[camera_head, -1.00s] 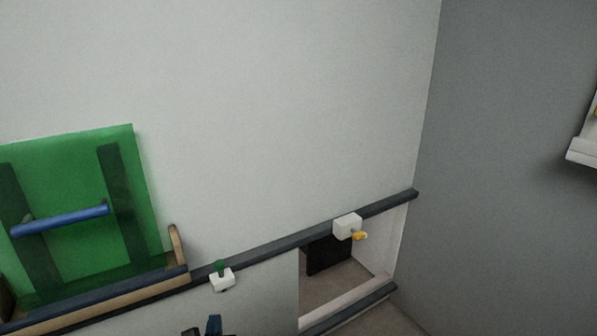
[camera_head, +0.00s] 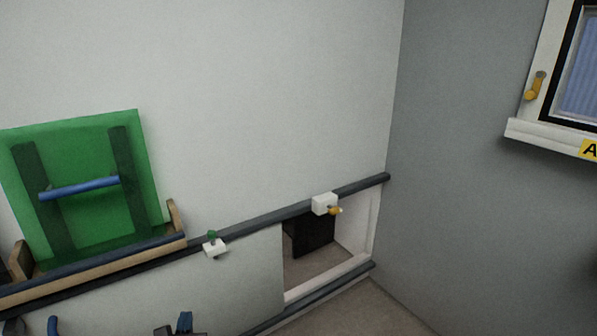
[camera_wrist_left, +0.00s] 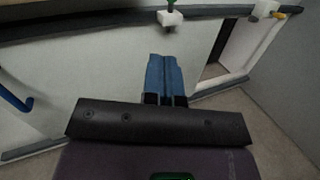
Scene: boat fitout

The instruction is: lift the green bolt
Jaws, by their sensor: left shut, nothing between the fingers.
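The green bolt (camera_head: 212,236) is small and stands upright in a white block (camera_head: 215,248) on the dark rail of the wall. The bolt also shows at the top edge of the left wrist view (camera_wrist_left: 171,3), above its white block (camera_wrist_left: 170,19). My left gripper (camera_head: 184,322) shows at the bottom of the head view, below the bolt and apart from it. In the left wrist view its blue fingers (camera_wrist_left: 165,75) are together, with nothing between them. My right gripper is in neither view.
A green panel (camera_head: 90,215) with a blue handle (camera_head: 80,188) stands in a wooden-ended rack at left. An opening (camera_head: 345,235) lies right of the bolt, with a white block (camera_head: 324,203) and yellow latch (camera_head: 335,210) above it. A window (camera_head: 575,70) is at upper right.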

